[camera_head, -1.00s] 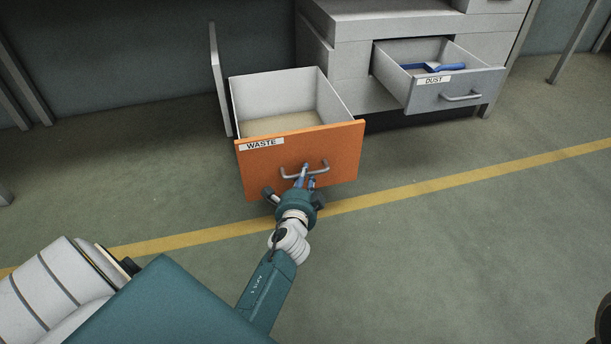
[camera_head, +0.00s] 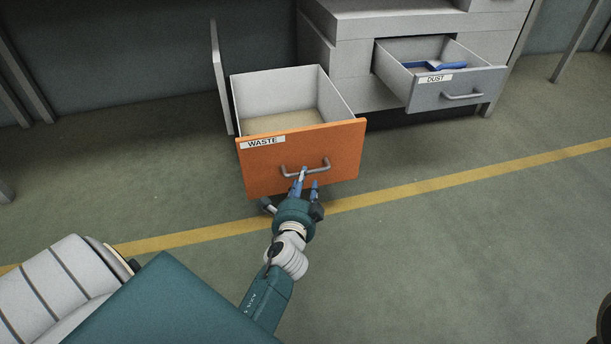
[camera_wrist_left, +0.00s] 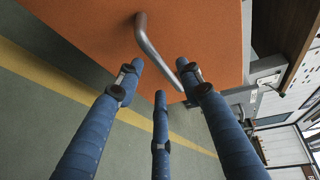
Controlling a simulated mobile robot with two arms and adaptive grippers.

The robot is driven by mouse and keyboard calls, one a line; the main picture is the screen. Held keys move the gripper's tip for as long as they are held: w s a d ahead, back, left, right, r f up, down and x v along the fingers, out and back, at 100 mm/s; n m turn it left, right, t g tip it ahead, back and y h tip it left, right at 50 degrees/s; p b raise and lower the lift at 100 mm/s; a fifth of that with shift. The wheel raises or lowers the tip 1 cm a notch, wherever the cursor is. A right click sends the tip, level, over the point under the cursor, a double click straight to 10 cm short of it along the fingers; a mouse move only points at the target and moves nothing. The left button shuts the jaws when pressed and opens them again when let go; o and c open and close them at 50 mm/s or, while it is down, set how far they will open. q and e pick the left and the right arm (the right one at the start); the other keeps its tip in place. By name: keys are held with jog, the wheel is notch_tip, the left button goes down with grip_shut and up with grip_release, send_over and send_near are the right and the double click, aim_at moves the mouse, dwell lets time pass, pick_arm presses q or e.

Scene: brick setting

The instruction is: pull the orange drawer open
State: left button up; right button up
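The orange drawer (camera_head: 340,150), labelled WASTE, is pulled well out, and its pale box looks empty inside. Its grey bar handle (camera_head: 318,167) is on the front panel. My left gripper (camera_head: 308,178) is in front of the panel, with its blue fingertips at and just below the handle. In the left wrist view the fingers are spread apart and the handle (camera_wrist_left: 152,45) runs just beyond and between their tips, not clamped. The orange front (camera_wrist_left: 205,25) fills the top there. Any slight contact with the handle cannot be told. My right gripper is not in view.
A grey drawer (camera_head: 425,95) labelled DUST, holding a blue tool (camera_head: 435,66), also stands open to the right. A thin grey upright panel (camera_head: 220,80) is left of the orange drawer. The floor in front, with its yellow line (camera_head: 450,179), is clear.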

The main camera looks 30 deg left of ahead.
pick_arm(q)
jog(key=shift+v, duration=1.55)
